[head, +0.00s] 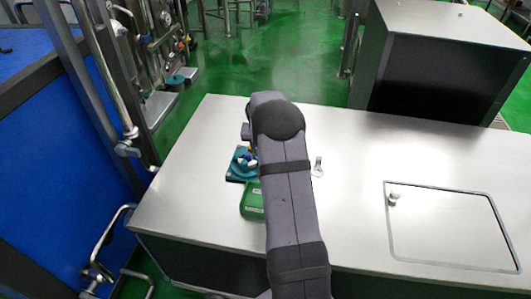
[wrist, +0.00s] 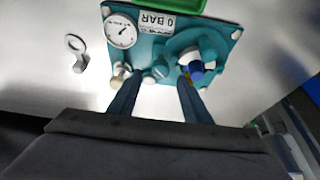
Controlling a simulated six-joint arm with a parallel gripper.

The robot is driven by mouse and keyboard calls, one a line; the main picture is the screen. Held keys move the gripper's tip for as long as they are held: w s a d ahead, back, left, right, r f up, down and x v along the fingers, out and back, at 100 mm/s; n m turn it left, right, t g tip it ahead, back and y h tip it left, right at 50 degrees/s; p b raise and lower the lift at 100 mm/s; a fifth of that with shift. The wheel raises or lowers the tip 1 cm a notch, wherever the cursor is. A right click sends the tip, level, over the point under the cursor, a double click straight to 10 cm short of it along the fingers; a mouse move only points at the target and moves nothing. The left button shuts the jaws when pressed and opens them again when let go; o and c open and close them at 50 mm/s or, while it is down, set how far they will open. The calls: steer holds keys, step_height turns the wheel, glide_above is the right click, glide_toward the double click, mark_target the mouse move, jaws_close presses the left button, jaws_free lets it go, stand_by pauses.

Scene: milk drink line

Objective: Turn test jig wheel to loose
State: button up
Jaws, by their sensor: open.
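The test jig is a teal plate (wrist: 146,45) with a white round gauge (wrist: 120,31) and a label (wrist: 155,21) reading 0 BAR upside down. On its right side in the wrist view is a rounded teal part with a blue, white and yellow fitting (wrist: 196,70), which looks like the wheel. In the head view the jig (head: 238,177) is partly hidden behind my arm. My gripper (wrist: 159,78) is open above the plate's near edge. Its right finger is close to the blue fitting; I cannot tell whether they touch.
A green tray (head: 252,205) lies beside the jig. A metal ring-ended piece (head: 317,167) lies on the steel table (head: 350,140), also seen in the wrist view (wrist: 76,52). The back of the table is clear.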

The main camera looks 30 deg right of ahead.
steer(key=shift+p+x, duration=0.35)
steer(key=shift+x, duration=1.6)
steer(key=shift+c, duration=0.2)
steer(key=c, duration=1)
